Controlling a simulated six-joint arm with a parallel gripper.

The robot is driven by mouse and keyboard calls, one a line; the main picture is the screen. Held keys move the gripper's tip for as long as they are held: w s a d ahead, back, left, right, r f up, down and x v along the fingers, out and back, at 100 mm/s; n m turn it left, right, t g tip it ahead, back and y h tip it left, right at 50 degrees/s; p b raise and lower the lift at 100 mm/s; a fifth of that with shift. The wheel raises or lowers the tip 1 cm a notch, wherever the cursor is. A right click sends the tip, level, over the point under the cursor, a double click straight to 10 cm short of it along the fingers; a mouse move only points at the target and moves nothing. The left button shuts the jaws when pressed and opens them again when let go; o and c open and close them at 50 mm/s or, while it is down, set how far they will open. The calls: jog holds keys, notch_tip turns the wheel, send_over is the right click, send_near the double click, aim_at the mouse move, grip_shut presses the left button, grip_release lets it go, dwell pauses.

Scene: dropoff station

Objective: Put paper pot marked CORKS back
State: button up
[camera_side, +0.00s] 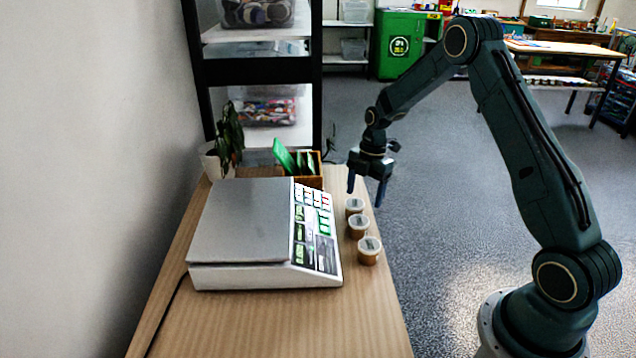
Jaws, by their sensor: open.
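Three small brown paper pots with greyish tops stand in a row on the wooden table, right of the scale: a far pot (355,207), a middle pot (359,227) and a near pot (369,251). Any markings are too small to read, so I cannot tell which one says CORKS. My gripper (365,192) is open and points down, above and close to the far pot. Nothing shows between its fingers. I cannot tell from this view how high the fingertips are above that pot.
A grey scale (240,222) with a button panel fills the table's middle. Behind it are a potted plant (224,148) and a wooden box (313,180) with green packets. The table's (330,325) right edge runs close beside the pots. Its near end is clear.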

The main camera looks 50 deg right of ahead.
notch_tip(320, 180, up, 2)
jog(key=shift+d, duration=0.15)
jog(key=shift+r, duration=0.1)
dwell(0.5)
jog(key=s+a+r+m+t+h, duration=0.1)
jog(key=s+a+r+m, duration=0.35)
jog(key=r, duration=0.55)
jog(key=s+a+r+m+t+h, duration=0.1)
jog(key=s+a+r+m, duration=0.4)
jog(key=r, duration=0.4)
jog(key=s+a+r+m+t, duration=0.1)
jog(key=s+a+m, duration=0.3)
jog(key=s, duration=0.5)
jog(key=s+a+r+m+t, duration=0.2)
jog(key=s+a+r+m, duration=0.1)
jog(key=s, duration=0.6)
jog(key=shift+s+a+r+m+t, duration=0.35)
jog(key=shift+a+m, duration=0.2)
jog(key=shift+m, duration=0.2)
